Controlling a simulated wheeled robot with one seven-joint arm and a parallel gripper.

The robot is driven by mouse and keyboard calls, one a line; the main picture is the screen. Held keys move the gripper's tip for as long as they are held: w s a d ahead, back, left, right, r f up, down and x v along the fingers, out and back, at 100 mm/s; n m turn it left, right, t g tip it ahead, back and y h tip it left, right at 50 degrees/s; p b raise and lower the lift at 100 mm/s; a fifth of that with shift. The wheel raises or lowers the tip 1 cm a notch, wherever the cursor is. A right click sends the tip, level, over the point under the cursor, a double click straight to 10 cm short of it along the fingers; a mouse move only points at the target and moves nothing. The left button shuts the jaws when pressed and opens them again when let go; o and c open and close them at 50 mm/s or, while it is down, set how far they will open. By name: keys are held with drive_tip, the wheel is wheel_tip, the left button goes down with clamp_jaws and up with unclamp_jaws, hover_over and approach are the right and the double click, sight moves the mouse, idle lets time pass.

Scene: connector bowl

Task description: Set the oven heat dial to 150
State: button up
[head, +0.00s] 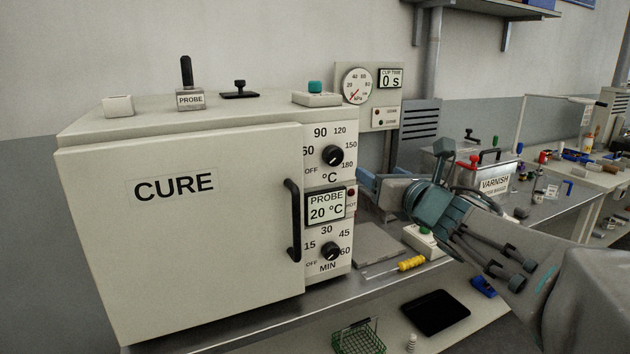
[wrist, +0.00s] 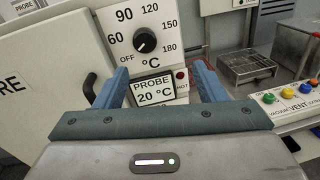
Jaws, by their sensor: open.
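The oven heat dial (head: 332,155) is a black round knob on the upper right of the cream oven's front panel, marked OFF, 60, 90, 120, 150, 180 and °C. The dial also shows in the wrist view (wrist: 145,41), where its white mark seems to point lower left, toward OFF. My gripper (head: 366,188) is to the right of the panel, near the height of the probe display. In the wrist view my gripper (wrist: 160,75) has its two blue fingers spread with nothing between them; the dial appears beyond their tips, apart from them.
The probe display (head: 325,206) reads 20 °C, below the heat dial. A second black dial (head: 332,251), marked MIN, is lower. The black door handle (head: 292,220) stands out left of the panel.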

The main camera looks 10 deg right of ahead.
sight(336, 158)
drive_tip(key=w+a+n, duration=0.1)
drive_tip(key=w, duration=0.3)
drive_tip(key=w+a+n+y, duration=0.1)
drive_tip(key=w+a+n, duration=0.1)
drive_tip(key=w, duration=0.2)
drive_tip(key=w+a+f+n+y+p, duration=0.1)
drive_tip(key=w+a, duration=0.1)
drive_tip(key=w, duration=0.3)
drive_tip(key=shift+w+a+n, duration=0.1)
drive_tip(key=shift+a+n, duration=0.15)
drive_tip(key=shift+n, duration=0.05)
drive_tip(key=c, duration=1)
